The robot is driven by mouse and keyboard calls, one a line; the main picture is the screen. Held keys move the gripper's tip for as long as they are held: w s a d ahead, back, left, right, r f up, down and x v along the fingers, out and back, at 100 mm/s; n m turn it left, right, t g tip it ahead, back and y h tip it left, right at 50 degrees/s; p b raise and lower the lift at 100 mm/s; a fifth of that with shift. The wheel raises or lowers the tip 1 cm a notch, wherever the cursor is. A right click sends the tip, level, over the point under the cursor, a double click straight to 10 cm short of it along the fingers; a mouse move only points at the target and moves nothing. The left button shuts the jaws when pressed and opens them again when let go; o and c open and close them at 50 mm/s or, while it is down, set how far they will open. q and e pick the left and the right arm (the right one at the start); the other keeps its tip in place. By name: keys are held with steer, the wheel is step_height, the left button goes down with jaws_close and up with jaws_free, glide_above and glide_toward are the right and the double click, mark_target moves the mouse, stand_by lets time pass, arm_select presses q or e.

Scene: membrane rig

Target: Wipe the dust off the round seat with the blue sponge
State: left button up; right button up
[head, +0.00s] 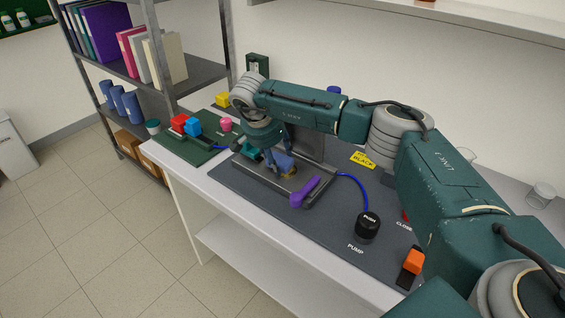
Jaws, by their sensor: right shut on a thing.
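My right gripper (266,153) hangs pointing down over the rig, shut on the blue sponge (283,163). The sponge is at the round seat, low over the rig's grey plate (262,176). A small tan patch, perhaps dust on the round seat (291,173), shows beside the sponge. The sponge and gripper hide most of the seat, and I cannot tell whether the sponge touches it. A purple handle (304,192) lies at the rig's near right side. My left gripper is not in view.
A blue tube (358,185) runs from the rig to a black pump (368,225). An orange switch (413,262) is at the near right. A green tray (190,151) with red, blue and pink things lies left. Glass jars stand far right. Shelving rises behind left.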

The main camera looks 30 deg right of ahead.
mark_target(287, 164)
steer(key=shift+o, duration=0.2)
steer(key=shift+w+a+f, duration=0.1)
steer(key=shift+w+a, duration=0.2)
steer(key=shift+w, duration=0.3)
steer(key=shift+r, duration=0.2)
steer(key=shift+c, duration=0.2)
steer(key=shift+s+d+f+p, duration=0.1)
steer(key=shift+s+d+p, duration=0.25)
steer(key=shift+s, duration=0.15)
steer(key=shift+s+d+f+p, duration=0.1)
steer(key=shift+s+d+p, duration=0.15)
steer(key=shift+s, duration=0.4)
steer(key=shift+s+d+f+p, duration=0.1)
steer(key=shift+s+d+p, duration=0.1)
steer(key=shift+s, duration=0.45)
steer(key=shift+s+d+r, duration=0.1)
steer(key=shift+s+d, duration=0.05)
steer(key=shift+s, duration=0.3)
steer(key=shift+s+d+p, duration=0.3)
steer(key=shift+s, duration=0.35)
steer(key=shift+s+d+p, duration=0.3)
steer(key=shift+s, duration=0.35)
